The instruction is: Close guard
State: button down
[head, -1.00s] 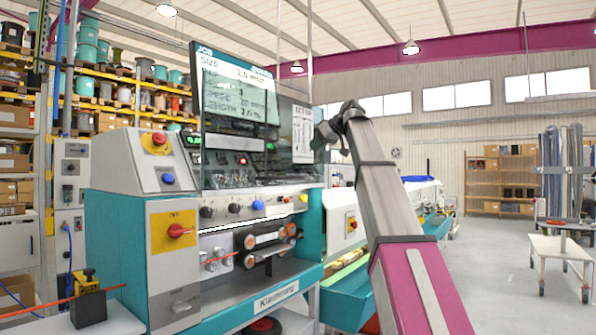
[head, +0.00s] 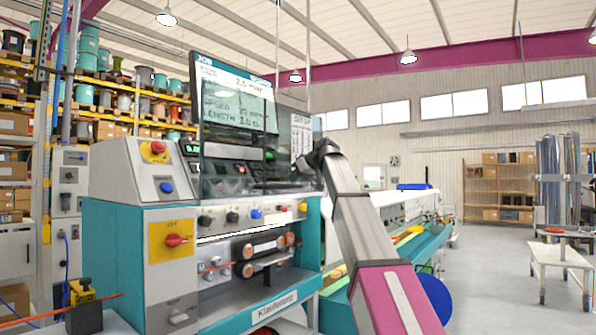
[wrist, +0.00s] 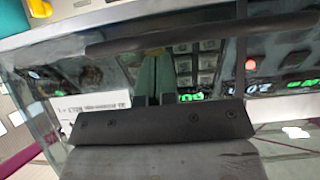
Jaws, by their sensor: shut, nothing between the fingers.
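The guard is a tinted see-through panel (head: 225,165) standing in front of the lettered screen and keypad area of the teal and grey machine. Its lower edge hangs just above the row of knobs; I cannot tell whether it is fully down. My gripper (head: 312,165) is at the guard's right side, small and partly hidden by my arm. In the wrist view my gripper (wrist: 159,62) is shut and empty, its two green fingers side by side. A dark bar (wrist: 120,46), perhaps the guard's handle or edge, crosses close beyond the fingertips. Contact is unclear.
The grey control box (head: 140,170) with red and blue buttons stands left of the guard. Knobs (head: 255,213) and rollers (head: 265,245) lie below it. Shelves of reels (head: 130,95) are behind. A white trolley (head: 560,255) stands right, with open floor before it.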

jog(key=shift+f, duration=0.3)
notch_tip(320, 180, down, 38)
dwell(0.5)
jog(key=shift+f, duration=0.2)
